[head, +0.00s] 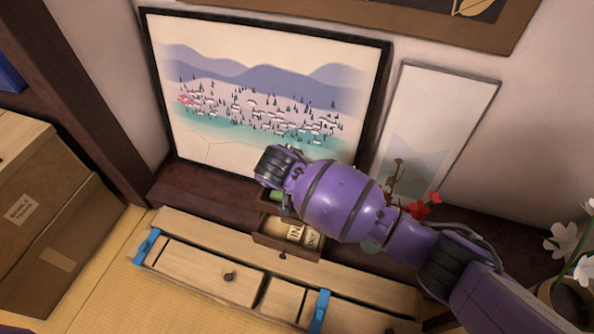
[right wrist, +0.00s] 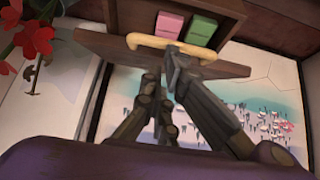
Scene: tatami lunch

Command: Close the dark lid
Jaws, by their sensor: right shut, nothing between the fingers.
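The dark lid (right wrist: 112,47) shows in the right wrist view as a brown wooden panel with a pale yellow bar handle (right wrist: 146,39) along it. It stands open beside a compartment that holds a pink block (right wrist: 170,25) and a green block (right wrist: 203,31). My right gripper (right wrist: 172,64) is shut and empty, its fingertips at the panel and overlapping the handle in the picture. I cannot tell whether they touch. In the head view my right arm hides the fingers and most of the lid. My left gripper is not in view.
Below the arm, an open dark drawer (head: 270,240) holds cream-coloured rolls (head: 288,231). A framed landscape (head: 245,76) stands behind. Red flowers (head: 424,207) are right of the wrist. A light wooden drawer unit (head: 200,272) with blue handles lies in front, cardboard boxes (head: 45,235) at left.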

